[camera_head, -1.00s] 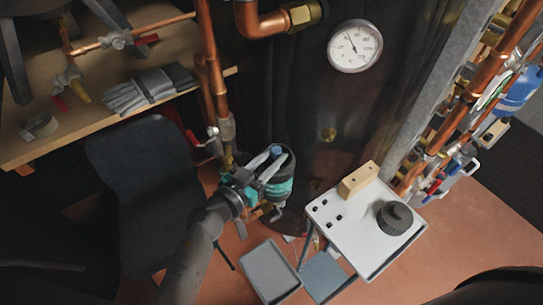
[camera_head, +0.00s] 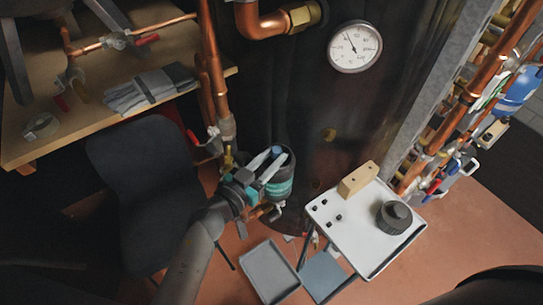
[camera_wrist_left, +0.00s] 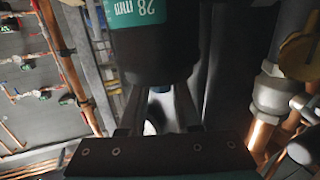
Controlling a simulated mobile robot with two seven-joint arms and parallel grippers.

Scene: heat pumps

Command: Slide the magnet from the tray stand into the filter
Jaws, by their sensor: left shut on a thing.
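The filter (camera_head: 279,189) is a dark cylinder with teal bands, on the pipework left of the tray stand (camera_head: 352,239). In the left wrist view its teal label (camera_wrist_left: 137,12) reads 28 mm upside down. In the left wrist view the dark fingers of the left gripper (camera_wrist_left: 158,115) close in just below the black body. How deep the piece sits is hidden. My right gripper is not in view.
A wooden block (camera_head: 358,180), a black round cap (camera_head: 394,217) and several small dark fittings lie on the white stand. Copper pipes (camera_head: 214,80) rise beside the filter. A black chair (camera_head: 155,195) stands at left.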

